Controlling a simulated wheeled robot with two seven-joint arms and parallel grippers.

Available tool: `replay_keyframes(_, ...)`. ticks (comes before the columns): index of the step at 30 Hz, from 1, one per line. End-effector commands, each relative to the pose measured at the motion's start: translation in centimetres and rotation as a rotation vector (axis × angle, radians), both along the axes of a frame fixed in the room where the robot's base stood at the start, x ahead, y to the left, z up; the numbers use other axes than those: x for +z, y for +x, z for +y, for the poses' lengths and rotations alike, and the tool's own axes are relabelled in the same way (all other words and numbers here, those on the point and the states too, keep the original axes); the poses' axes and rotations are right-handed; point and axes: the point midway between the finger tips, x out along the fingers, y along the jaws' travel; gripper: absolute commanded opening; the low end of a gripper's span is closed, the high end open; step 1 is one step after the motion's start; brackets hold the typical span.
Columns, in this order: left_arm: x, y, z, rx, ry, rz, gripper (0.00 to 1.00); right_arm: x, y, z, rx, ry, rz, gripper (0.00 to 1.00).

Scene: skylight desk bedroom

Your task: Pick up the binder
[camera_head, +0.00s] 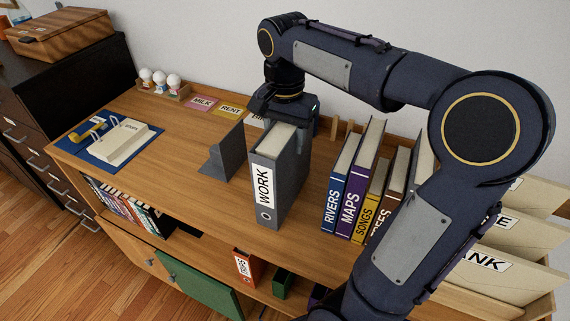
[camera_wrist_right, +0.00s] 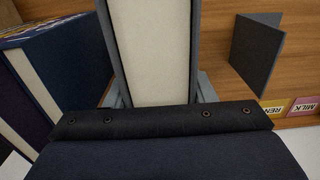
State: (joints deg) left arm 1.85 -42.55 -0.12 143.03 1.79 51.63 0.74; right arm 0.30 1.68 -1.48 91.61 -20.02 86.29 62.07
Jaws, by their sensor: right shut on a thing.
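The grey binder (camera_head: 264,190) with a white WORK label stands upright on the wooden desk (camera_head: 190,190). It also fills the top middle of the right wrist view (camera_wrist_right: 152,50), where its pale pages show between grey covers. My right gripper (camera_head: 282,125) comes down from above and is shut on the binder's top, with one finger on each side. I cannot tell whether the binder's base touches the desk or is slightly raised. My left gripper is not in view.
A grey bookend (camera_head: 224,155) stands left of the binder. Books such as the blue RIVERS book (camera_head: 333,195) stand to the right. A blue mat (camera_head: 78,138) with a notepad lies at left, and cards (camera_head: 202,103) lie behind. Bare desk lies between mat and bookend.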

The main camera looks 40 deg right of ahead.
Motion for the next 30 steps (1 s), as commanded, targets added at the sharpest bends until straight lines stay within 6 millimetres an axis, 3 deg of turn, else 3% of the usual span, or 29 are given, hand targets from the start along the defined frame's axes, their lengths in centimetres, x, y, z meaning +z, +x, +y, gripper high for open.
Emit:
replay_keyframes(1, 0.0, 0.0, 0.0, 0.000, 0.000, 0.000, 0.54, 0.0, 0.0, 0.0, 0.000, 0.000, 0.000, 0.31)
replay_keyframes(8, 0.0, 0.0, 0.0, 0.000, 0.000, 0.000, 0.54, 0.0, 0.0, 0.0, 0.000, 0.000, 0.000, 0.01)
replay_keyframes(23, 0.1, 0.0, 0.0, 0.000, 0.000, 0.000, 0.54, 0.5, 0.0, 0.0, 0.000, 0.000, -0.004, 0.00)
replay_keyframes(30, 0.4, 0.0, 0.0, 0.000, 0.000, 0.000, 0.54, 3.0, 0.1, 0.0, 0.001, -0.001, -0.007, 0.00)
